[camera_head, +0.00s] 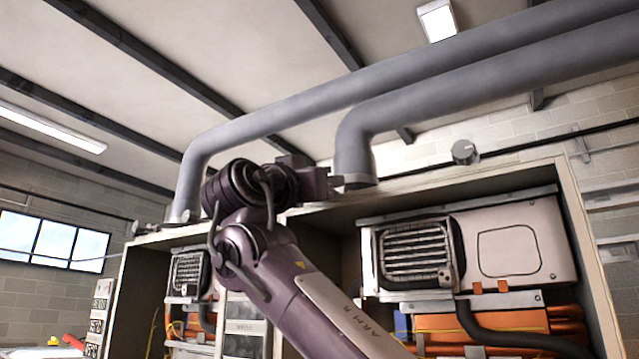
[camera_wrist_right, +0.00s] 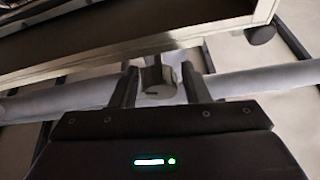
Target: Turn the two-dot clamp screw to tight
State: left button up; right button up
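My right gripper (camera_head: 332,183) is raised to the top of the cabinet, beside the lower end of the nearer grey pipe (camera_head: 357,180). In the right wrist view my right gripper (camera_wrist_right: 158,69) is open, with one finger on each side of a grey knob-like screw (camera_wrist_right: 158,82). Gaps show between the knob and both fingers. No dots can be made out on it. My left gripper is not in view.
The wooden cabinet (camera_head: 582,255) holds a heater unit (camera_head: 510,245) with orange parts below. Two thick grey pipes (camera_head: 480,90) run above the cabinet. Another dark knob (camera_wrist_right: 261,34) is at the upper right of the wrist view. Windows (camera_head: 50,240) are at the left.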

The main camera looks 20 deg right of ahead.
jog(key=shift+o, duration=0.5)
jog(key=shift+s+a+f+b, duration=0.15)
jog(key=shift+a+f+b, duration=0.1)
jog(key=shift+b, duration=0.1)
jog(key=b+v, duration=0.4)
jog(key=v, duration=0.3)
jog(key=shift+r, duration=0.15)
jog(key=shift+a, duration=0.1)
